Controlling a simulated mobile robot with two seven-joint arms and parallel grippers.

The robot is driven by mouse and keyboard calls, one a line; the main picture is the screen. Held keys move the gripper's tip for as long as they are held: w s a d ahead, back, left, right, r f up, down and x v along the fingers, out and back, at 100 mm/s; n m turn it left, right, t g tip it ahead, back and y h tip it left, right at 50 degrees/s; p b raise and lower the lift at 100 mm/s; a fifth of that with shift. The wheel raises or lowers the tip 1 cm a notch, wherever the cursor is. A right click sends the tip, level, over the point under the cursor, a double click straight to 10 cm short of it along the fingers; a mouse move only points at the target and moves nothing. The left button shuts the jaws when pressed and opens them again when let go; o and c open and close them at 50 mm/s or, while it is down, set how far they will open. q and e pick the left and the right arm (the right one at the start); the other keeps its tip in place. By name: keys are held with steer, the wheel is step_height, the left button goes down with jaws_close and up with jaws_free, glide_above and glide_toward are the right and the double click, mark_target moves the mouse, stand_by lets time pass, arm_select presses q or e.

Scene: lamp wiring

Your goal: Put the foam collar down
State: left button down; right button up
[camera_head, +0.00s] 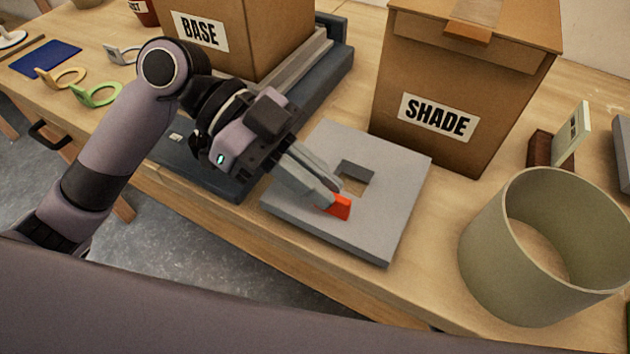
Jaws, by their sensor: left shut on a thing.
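The foam collar (395,190) appears to be the flat grey square slab with a square hole in its middle. It lies nearly level over the worktop, near the front edge; I cannot tell whether it touches the wood. My left gripper (334,197) reaches over its left part, fingers pointing down to the right. The fingers are shut on a red tab (340,208) beside the hole, which seems to belong to the collar. The fingertips hide part of the tab and the slab. My right gripper is not in view.
A SHADE carton (470,85) stands just behind the collar, and a BASE carton (235,40) behind my left arm. A large drum-shaped shade (487,255) stands at right. Bare wood (425,255) shows between collar and drum.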

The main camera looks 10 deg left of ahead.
arm_select(q)
steer(key=shift+f, duration=0.5)
steer(key=c, duration=1.2)
jaws_free()
steer(key=v, duration=1.2)
steer(key=shift+r, duration=0.1)
